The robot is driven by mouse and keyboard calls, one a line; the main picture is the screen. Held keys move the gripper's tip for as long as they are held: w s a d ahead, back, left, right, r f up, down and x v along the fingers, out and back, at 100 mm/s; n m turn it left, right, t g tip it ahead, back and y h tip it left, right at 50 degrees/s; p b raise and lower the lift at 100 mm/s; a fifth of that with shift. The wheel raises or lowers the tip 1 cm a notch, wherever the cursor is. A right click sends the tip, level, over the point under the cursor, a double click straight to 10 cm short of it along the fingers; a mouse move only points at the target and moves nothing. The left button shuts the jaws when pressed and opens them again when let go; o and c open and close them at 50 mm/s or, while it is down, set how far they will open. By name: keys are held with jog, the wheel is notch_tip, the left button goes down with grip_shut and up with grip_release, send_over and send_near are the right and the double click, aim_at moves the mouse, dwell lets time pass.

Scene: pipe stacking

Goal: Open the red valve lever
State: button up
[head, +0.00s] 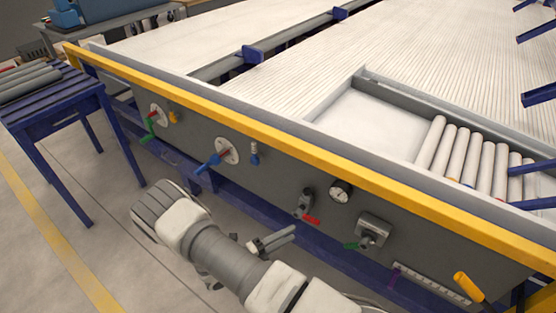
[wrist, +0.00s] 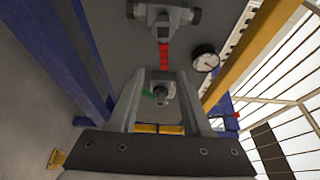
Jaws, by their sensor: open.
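The red valve lever (head: 312,220) hangs from a grey valve body (head: 304,202) on the front panel of the long machine and slants down to the right. In the wrist view the red lever (wrist: 164,56) runs from the grey valve body (wrist: 164,14) down towards the gap between my fingertips. My gripper (head: 284,237) is open and empty, to the lower left of the lever in the head view. In the wrist view both fingers of my gripper (wrist: 165,74) show, with the lever's end just above the gap. I cannot tell whether they touch.
A pressure gauge (head: 340,191) sits right of the red lever. A green-lever valve (head: 372,230) is further right, and a blue lever (head: 213,160) is left. A yellow rail (head: 290,133) edges the panel's top. A blue table (head: 55,100) with pipes stands at left.

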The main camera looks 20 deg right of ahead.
jog(key=v, duration=0.8)
jog(key=s+d+r+m+g+y+p, duration=0.1)
jog(key=d+r+m+g+y+p, duration=0.1)
jog(key=r+m, duration=0.9)
jog(key=s+d+r+m+g+y+p, duration=0.1)
jog(key=r+m+g+y+p, duration=0.4)
jog(key=r+m, duration=0.6)
jog(key=shift+s+d+r+y+p, duration=0.45)
jog(key=shift+r+y+p, duration=1)
jog(key=shift+r, duration=4.85)
jog(key=shift+f, duration=0.1)
jog(key=n+t+h+b, duration=0.7)
jog(key=n+h+b, duration=0.3)
jog(key=n, duration=1.3)
send_near(315, 219)
jog(key=shift+t, duration=0.3)
jog(key=x, duration=0.8)
jog(key=f+x, duration=0.1)
jog(key=x, duration=0.3)
jog(key=shift+w+d+b, duration=0.1)
jog(key=shift+d+b, duration=0.2)
